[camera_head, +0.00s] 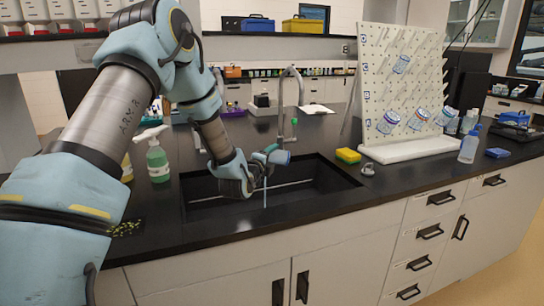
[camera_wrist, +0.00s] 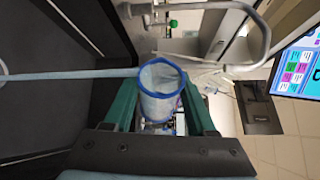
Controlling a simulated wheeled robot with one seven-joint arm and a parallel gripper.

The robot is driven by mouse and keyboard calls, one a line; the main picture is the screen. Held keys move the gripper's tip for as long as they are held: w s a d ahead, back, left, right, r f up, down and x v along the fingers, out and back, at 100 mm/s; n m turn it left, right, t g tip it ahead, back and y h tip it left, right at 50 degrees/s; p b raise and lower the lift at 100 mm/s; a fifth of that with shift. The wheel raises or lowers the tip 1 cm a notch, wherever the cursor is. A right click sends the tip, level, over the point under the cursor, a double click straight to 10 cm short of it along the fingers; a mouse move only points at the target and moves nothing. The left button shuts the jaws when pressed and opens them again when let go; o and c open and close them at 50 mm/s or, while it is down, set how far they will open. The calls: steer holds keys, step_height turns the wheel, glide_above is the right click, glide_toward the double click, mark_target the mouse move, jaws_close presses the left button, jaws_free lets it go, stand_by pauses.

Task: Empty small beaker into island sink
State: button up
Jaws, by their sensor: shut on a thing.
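My gripper (camera_head: 268,157) is above the island sink (camera_head: 215,202), shut on the small beaker (camera_head: 280,157). The beaker is tipped well over on its side. A thin pale blue stream (camera_head: 265,192) drops from it into the sink basin. In the wrist view the clear, blue-rimmed beaker (camera_wrist: 159,104) sits between the green fingers of my gripper (camera_wrist: 162,95), and the stream (camera_wrist: 70,74) runs from its mouth towards the left. How much liquid is left inside cannot be told.
The curved faucet (camera_head: 281,95) stands behind the sink. A green soap bottle (camera_head: 157,161) stands to its left. A yellow sponge (camera_head: 348,155), a white drying rack (camera_head: 395,85) with several glass vessels, and a wash bottle (camera_head: 468,148) are to the right.

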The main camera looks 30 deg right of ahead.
steer(key=shift+w+a+f+n, duration=0.1)
steer(key=shift+n, duration=0.6)
steer(key=shift+f+h+b, duration=0.1)
steer(key=shift+h+b, duration=0.3)
steer(key=shift+b, duration=0.45)
steer(key=n+t+b, duration=0.1)
steer(key=n+b, duration=0.1)
steer(key=b, duration=0.1)
steer(key=shift+f+n+h+b, duration=0.1)
steer(key=shift+n+h+b, duration=0.2)
steer(key=n+t+b, duration=0.1)
steer(key=n+b, duration=0.2)
steer(key=b, duration=0.1)
steer(key=shift+n+t+b, duration=0.3)
steer(key=shift+b, duration=0.1)
steer(key=shift+n+t+b, duration=0.4)
steer(key=shift+n+b, duration=0.5)
steer(key=shift+b, duration=0.05)
steer(key=shift+n, duration=0.3)
